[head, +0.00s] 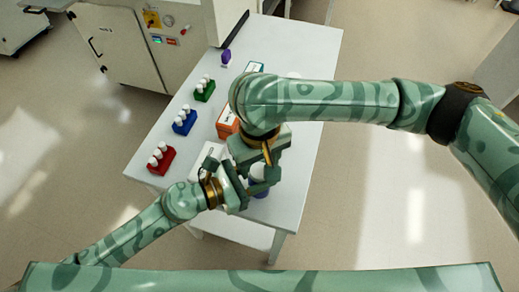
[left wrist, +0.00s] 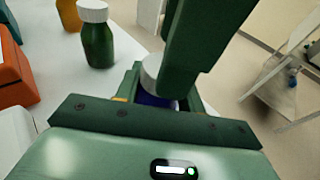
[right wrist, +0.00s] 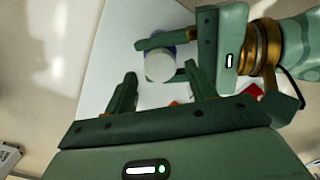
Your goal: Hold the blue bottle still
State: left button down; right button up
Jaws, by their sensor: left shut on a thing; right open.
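The blue bottle (left wrist: 155,99) has a white cap and stands near the table's front end; my grippers partly cover it in the head view (head: 260,188). My left gripper (head: 248,187) is shut around its side. In the right wrist view the left gripper's fingers (right wrist: 165,55) lie on both sides of the bottle, just below the white cap (right wrist: 160,66). My right gripper (right wrist: 162,78) is open, with nothing between its fingers. It hangs over the bottle from above, its fingers pointing toward the cap. I cannot tell whether they touch it.
Orange (head: 227,122) and white (head: 208,156) boxes lie near my grippers. A green bottle (left wrist: 98,45) stands close by. The table's right side (head: 310,140) is clear.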

aim_at(260, 181)
jog(key=shift+f, duration=1.25)
jog(key=shift+c, duration=0.4)
jog(key=c, duration=0.9)
jog(key=n, duration=0.3)
jog(key=shift+c, duration=0.2)
